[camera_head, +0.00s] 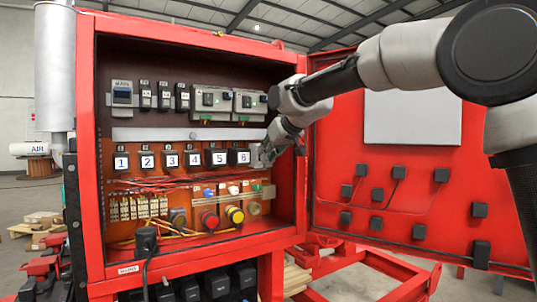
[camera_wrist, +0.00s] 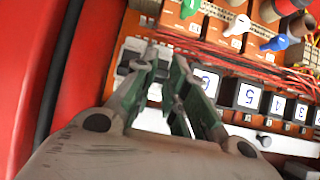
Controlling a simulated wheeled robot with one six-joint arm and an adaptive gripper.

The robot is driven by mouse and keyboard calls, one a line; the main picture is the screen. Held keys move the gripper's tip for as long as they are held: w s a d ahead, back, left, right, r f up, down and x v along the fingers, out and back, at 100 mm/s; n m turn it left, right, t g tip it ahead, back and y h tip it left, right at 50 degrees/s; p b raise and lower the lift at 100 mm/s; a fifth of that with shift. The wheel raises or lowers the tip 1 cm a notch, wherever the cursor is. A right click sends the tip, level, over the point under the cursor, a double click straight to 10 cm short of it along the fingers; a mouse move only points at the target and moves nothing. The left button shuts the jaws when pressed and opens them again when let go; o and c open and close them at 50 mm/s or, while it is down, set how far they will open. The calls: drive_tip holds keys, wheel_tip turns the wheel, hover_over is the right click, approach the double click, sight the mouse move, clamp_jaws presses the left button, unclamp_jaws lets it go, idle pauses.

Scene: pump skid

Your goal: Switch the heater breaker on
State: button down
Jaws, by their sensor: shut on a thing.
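The open red cabinet (camera_head: 90,190) holds a row of dark breakers with white number plates 1 to 6; breaker 6 (camera_head: 238,157) is at the right end of the numbered plates. My gripper (camera_head: 262,157) is just right of it, inside the cabinet. In the wrist view, the green-padded fingers of my gripper (camera_wrist: 166,62) reach a pale grey device (camera_wrist: 133,55) beside the plate reading 6 (camera_wrist: 206,84). The gripper is shut on part of this device; the fingers hide the gripped part. No heater label is readable, and the switch position cannot be told.
The red door (camera_head: 390,185) stands open at the right, close to my arm. Above are a MAIN switch (camera_head: 122,93) and grey modules (camera_head: 210,98). The cabinet's right wall is close to my gripper.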

drive_tip(key=shift+r, duration=0.1)
idle(0.4)
drive_tip(key=c, duration=1.7)
unclamp_jaws()
drive_tip(key=v, duration=1.2)
